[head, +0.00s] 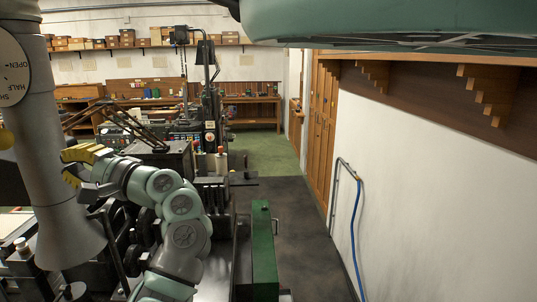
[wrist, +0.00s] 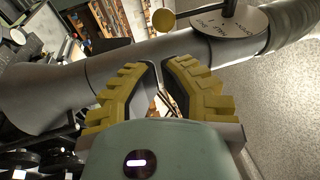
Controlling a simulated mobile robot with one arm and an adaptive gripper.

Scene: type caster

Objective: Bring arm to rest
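My gripper (head: 80,163) shows in the head view at the left, at the end of my raised, bent arm (head: 178,215). Its yellow-padded fingers point left at a grey pipe (head: 50,150) that flares at the bottom. In the wrist view my gripper (wrist: 163,72) has its two yellow ridged fingers spread, with a gap between the tips and nothing between them. The grey pipe (wrist: 110,75) crosses just beyond the fingertips in that view. I cannot tell whether they touch it.
A round dial plate (head: 12,72) marked OPEN and HALF is on the pipe. A green cabinet (head: 263,250) and dark machinery stand below and beside my arm. A white wall (head: 430,170) with a blue hose (head: 356,230) is at right. The dark floor aisle (head: 295,220) is clear.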

